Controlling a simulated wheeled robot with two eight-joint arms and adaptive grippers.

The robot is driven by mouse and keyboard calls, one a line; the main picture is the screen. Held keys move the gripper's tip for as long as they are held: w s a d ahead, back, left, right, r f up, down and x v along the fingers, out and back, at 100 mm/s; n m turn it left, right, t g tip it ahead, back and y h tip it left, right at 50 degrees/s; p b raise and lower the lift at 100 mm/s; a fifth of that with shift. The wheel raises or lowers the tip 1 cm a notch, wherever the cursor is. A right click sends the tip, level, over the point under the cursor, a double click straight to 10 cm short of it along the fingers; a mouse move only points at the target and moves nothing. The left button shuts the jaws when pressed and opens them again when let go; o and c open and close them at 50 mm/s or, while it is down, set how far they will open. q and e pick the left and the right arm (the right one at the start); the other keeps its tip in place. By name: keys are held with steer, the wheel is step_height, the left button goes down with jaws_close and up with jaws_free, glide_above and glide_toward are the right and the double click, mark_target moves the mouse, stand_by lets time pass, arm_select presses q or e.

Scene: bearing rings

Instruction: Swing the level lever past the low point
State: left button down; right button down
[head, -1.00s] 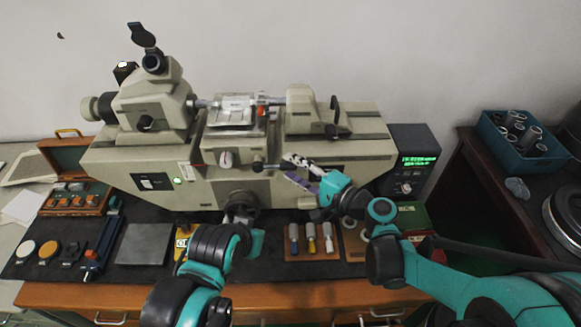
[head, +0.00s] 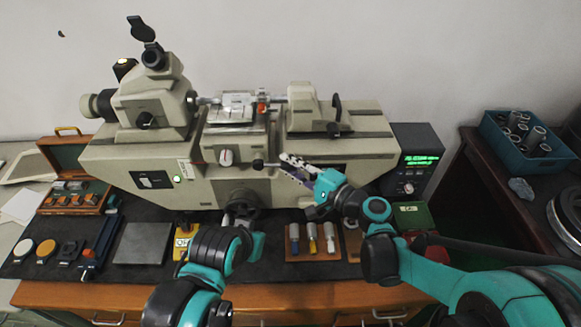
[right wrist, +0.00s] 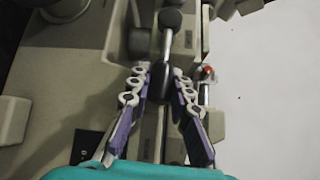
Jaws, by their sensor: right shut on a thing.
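The level lever (head: 272,164) is a thin rod with black knobs on the front of the grey measuring machine, lying about level in the head view. My right gripper (head: 286,161) is at its right end. In the right wrist view, its fingers (right wrist: 160,78) are shut on the black grip of the lever (right wrist: 169,48), one finger each side; the metal rod and a black knob extend beyond the fingertips. My left arm reaches to the handwheel (head: 241,203) below the machine's middle; its fingers cannot be made out there.
The machine's bed (head: 340,148) lies just behind my right gripper. A digital display box (head: 415,160) and a green box (head: 412,216) stand at right. A flat grey plate (head: 142,243) lies front left.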

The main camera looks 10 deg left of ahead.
steer(key=f+m+t+y+b, duration=0.1)
steer(key=b, duration=0.2)
steer(key=f+m+y+b, duration=0.1)
steer(key=m+b, duration=0.1)
steer(key=b, duration=0.1)
steer(key=shift+s+a+f+t, duration=0.1)
steer(key=shift+a+f+t, duration=0.25)
steer(key=shift+f+t, duration=0.05)
steer(key=c, duration=1.4)
jaws_free()
steer(key=shift+o, duration=0.2)
steer(key=v, duration=1.2)
steer(key=shift+f, duration=0.15)
